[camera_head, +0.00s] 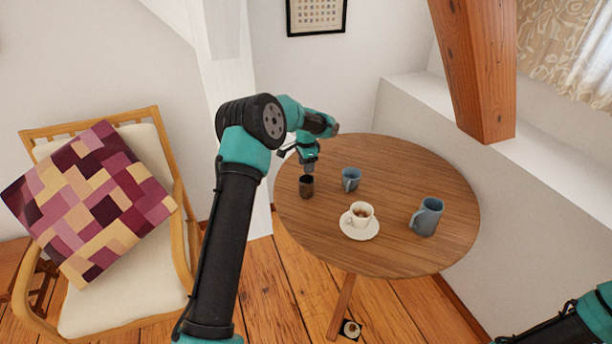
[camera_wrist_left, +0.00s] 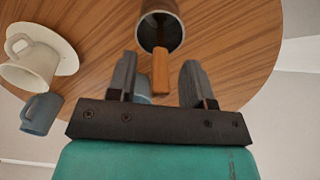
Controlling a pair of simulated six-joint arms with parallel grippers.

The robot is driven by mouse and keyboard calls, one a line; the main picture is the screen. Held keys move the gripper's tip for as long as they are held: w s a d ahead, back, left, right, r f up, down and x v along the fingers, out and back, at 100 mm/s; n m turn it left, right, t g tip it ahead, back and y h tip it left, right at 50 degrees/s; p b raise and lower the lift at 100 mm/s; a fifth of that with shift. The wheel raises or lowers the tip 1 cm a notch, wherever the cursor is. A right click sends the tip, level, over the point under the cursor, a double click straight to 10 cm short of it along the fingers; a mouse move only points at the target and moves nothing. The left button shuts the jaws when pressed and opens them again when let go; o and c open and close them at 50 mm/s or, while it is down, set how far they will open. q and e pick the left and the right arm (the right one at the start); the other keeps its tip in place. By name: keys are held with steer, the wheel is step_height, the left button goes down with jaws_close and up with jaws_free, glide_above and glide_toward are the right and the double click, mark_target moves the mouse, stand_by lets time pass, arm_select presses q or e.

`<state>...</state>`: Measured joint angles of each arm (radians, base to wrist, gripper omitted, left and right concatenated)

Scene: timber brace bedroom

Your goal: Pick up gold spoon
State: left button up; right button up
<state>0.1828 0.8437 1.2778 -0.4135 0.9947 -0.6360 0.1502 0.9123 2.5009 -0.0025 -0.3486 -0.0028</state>
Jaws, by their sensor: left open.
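My left gripper (camera_head: 308,168) hangs just above a dark brown cup (camera_head: 306,187) near the left edge of the round table. In the left wrist view its two fingers (camera_wrist_left: 159,64) are apart. A flat gold-brown bar (camera_wrist_left: 160,72), which looks like the spoon's handle, sticks out of the dark cup (camera_wrist_left: 158,12) and ends between the fingers, with gaps on both sides. The rest of the spoon is hidden in the cup, and I cannot make the spoon out in the head view. Of my right arm only a part shows at the lower right; its gripper is out of frame.
On the round wooden table (camera_head: 385,260) stand a small blue mug (camera_head: 351,180), a white cup (camera_head: 361,214) on a saucer (camera_head: 348,230), and a larger blue mug (camera_head: 427,217). A cushioned chair (camera_head: 110,280) is at left. A timber brace (camera_head: 475,70) slants above the right.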

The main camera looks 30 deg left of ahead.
arm_select(q)
steer(key=shift+f, duration=0.65)
steer(key=shift+c, duration=0.4)
jaws_close()
